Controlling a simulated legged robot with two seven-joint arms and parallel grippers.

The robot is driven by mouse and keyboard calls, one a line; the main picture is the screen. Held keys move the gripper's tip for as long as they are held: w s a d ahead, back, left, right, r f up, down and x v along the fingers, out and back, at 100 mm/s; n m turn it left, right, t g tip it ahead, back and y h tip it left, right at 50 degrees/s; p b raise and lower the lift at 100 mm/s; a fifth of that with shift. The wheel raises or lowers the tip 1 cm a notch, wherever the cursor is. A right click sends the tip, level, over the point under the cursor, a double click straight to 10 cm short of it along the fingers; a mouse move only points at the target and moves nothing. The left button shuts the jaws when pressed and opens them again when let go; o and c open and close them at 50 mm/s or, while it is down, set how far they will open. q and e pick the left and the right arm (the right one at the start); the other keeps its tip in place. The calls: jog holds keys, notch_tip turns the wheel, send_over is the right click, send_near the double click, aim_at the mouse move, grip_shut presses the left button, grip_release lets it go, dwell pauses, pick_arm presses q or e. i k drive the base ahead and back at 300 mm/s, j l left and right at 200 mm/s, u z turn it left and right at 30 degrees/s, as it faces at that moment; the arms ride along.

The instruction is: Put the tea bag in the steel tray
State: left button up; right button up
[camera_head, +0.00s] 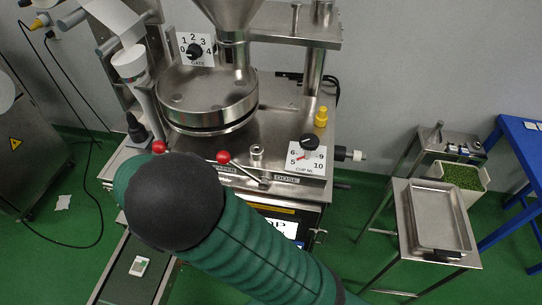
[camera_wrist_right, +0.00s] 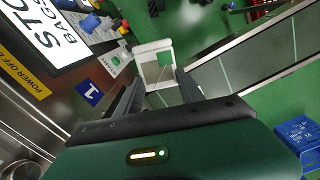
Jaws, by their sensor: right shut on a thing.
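The steel tray (camera_head: 438,218) is shallow, rectangular and empty, on a small steel stand at the right of the head view. In the right wrist view, my right gripper (camera_wrist_right: 159,82) is shut on a pale tea bag (camera_wrist_right: 151,58) with a green patch, which sticks out past the fingertips. In the head view, my right arm crosses the front and my right gripper is hidden. A small white and green packet (camera_head: 139,266) shows over the conveyor. My left gripper is not in view.
The packing machine (camera_head: 207,95) with red-knobbed levers stands behind my arm. A conveyor (camera_head: 122,280) runs at lower left. A bin of green material (camera_head: 462,177) sits behind the tray, and a blue table (camera_head: 525,150) is at far right. Green floor lies between machine and tray stand.

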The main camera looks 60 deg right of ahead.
aim_at(438, 233)
jog(key=k+l+z, duration=0.2)
jog(key=z, duration=0.2)
jog(key=k+l+z, duration=0.15)
jog(key=l+z, duration=0.3)
jog(key=k+l+z, duration=0.15)
jog(key=z, duration=0.25)
jog(key=l+z, duration=0.85)
jog(key=i+z, duration=0.35)
jog(key=k+l, duration=0.05)
jog(key=k, duration=0.05)
